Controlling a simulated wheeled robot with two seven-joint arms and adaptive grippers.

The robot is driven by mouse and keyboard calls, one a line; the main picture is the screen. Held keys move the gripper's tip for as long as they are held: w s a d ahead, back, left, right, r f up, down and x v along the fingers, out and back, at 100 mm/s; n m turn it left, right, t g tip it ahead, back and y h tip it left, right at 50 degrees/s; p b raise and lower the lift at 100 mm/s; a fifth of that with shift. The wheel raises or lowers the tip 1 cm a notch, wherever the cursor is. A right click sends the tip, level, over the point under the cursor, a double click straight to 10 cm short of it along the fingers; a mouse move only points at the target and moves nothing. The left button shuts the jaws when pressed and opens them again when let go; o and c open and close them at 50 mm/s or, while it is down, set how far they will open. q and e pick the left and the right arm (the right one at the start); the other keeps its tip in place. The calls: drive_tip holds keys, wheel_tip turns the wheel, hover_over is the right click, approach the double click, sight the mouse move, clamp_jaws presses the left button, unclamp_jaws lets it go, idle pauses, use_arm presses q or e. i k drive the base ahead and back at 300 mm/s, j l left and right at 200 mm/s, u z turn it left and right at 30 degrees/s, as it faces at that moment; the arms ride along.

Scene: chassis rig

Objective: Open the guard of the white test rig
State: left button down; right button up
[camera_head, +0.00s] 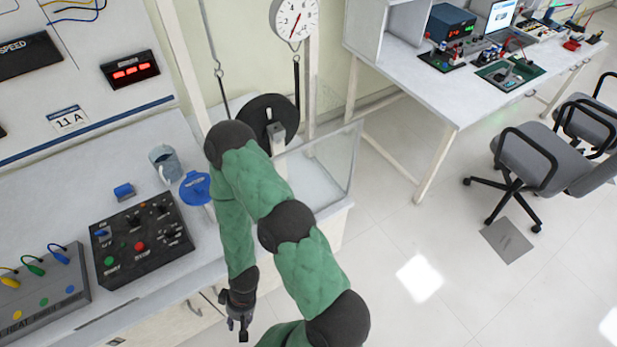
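The white test rig (335,213) stands at the centre, with a black disc (257,114) on it and a round dial (294,17) above. A clear panel with a pale frame, which looks like the guard (335,158), stands upright along the rig's right side. My green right arm covers part of the rig and of the panel's near end, so hinge and handle are not visible. My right gripper (239,324) hangs low in front of the bench, apart from the guard. Its fingers are too small and dark to judge. My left gripper is not in view.
A black control box (140,238) with red and green buttons, a mug (165,163) and a blue round object (196,188) sit on the bench left of the rig. A second bench (420,90) and office chairs (545,155) stand right.

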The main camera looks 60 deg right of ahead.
sight(360, 121)
drive_tip(key=k+l+z, duration=0.1)
drive_tip(key=z, duration=1.6)
